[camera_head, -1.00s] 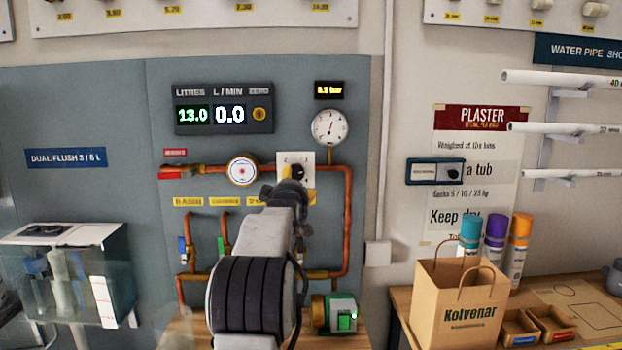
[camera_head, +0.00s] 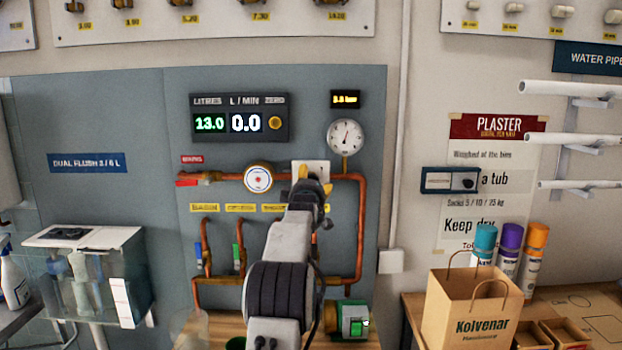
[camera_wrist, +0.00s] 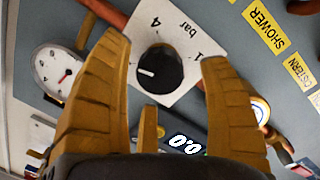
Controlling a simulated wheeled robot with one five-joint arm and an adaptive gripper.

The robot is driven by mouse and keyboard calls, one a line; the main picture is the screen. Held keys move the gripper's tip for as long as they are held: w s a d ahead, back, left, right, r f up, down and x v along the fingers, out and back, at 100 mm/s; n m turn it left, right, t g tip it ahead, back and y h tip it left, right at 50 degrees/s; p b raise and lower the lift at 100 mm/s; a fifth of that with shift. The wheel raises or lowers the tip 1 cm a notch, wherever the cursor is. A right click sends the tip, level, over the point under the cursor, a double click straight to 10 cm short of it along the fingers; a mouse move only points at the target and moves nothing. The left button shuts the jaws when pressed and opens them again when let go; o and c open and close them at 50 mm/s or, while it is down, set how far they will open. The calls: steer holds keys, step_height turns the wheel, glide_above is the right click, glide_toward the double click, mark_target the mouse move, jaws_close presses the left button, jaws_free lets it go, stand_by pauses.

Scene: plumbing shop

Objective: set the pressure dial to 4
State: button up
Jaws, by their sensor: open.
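The pressure dial is a black round knob (camera_wrist: 163,70) on a white plate (camera_wrist: 180,95) in the wrist view. Its white pointer mark points left in that view. The printed 4 is at the plate's upper left, "bar" at the upper right and a 1 at the right. My gripper (camera_wrist: 164,50) is open, with yellow fingers on both sides of the knob and visible gaps to it. In the head view my gripper (camera_head: 313,184) is in front of the plate (camera_head: 311,165) and hides the knob.
Copper pipe (camera_head: 362,225) runs around the plate. A round gauge (camera_head: 346,137) hangs above right, and a blue-rimmed meter (camera_head: 258,178) is to the left. A flow display (camera_head: 239,117) reads 13.0 and 0.0. A paper bag (camera_head: 470,308) stands right.

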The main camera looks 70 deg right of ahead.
steer(key=shift+w+d+p, duration=0.15)
steer(key=shift+d+p, duration=0.2)
steer(key=shift+d, duration=0.3)
steer(key=shift+o, duration=0.2)
steer(key=c, duration=1.3)
steer(key=shift+o, duration=0.2)
steer(key=shift+m, duration=0.3)
steer(key=m, duration=0.3)
steer(key=shift+m, duration=0.3)
steer(key=shift+w+m+y+b, duration=0.1)
steer(key=shift+m+y+b, duration=0.35)
steer(key=shift+m, duration=1.15)
